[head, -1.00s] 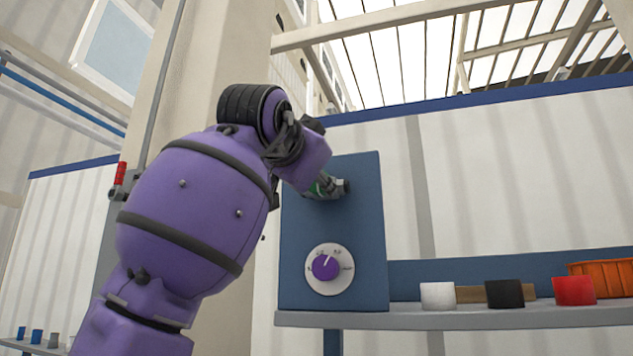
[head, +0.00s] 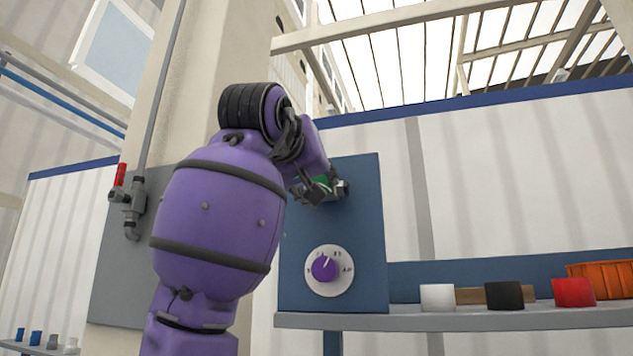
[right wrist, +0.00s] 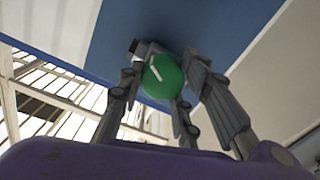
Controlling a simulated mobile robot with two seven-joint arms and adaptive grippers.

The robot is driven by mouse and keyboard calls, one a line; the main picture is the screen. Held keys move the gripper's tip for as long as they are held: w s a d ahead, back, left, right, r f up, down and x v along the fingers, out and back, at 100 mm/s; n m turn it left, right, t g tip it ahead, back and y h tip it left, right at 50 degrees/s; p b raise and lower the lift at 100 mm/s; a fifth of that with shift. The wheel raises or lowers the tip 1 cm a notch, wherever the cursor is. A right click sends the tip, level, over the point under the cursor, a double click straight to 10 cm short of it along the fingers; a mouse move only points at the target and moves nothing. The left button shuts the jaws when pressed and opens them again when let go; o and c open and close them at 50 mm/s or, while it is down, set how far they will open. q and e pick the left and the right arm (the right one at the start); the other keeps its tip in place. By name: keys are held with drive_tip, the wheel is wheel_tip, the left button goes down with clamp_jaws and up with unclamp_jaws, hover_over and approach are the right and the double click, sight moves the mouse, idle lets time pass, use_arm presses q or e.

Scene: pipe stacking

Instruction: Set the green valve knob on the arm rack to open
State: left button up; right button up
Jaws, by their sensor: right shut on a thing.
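The green valve knob (head: 322,183) sits high on the blue panel (head: 362,230), mostly hidden behind my right gripper (head: 325,190) in the head view. In the right wrist view the green knob (right wrist: 163,78) shows as a round face with a white pointer line slanting toward the upper left. The fingers of my right gripper (right wrist: 165,95) are around the knob and shut on it. I cannot read any position labels around it. My left gripper is not in view.
A purple dial (head: 325,268) on a white labelled disc is lower on the panel. A shelf (head: 440,319) at right holds white (head: 437,297), black (head: 505,295) and red (head: 573,292) cups and an orange bin (head: 604,280). A red-handled valve (head: 120,175) is at left.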

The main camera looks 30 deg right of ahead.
drive_tip(key=n, duration=0.5)
drive_tip(key=shift+r, duration=0.2)
drive_tip(key=shift+s+n, duration=0.1)
drive_tip(key=shift+n, duration=0.2)
drive_tip(key=shift+r, duration=0.2)
drive_tip(key=o, duration=1)
drive_tip(key=shift+s, duration=0.1)
drive_tip(key=shift+o, duration=0.3)
drive_tip(key=shift+d, duration=0.1)
drive_tip(key=shift+f, duration=0.1)
drive_tip(key=shift+a, duration=0.4)
drive_tip(key=v, duration=1.1)
drive_tip(key=shift+s, duration=0.3)
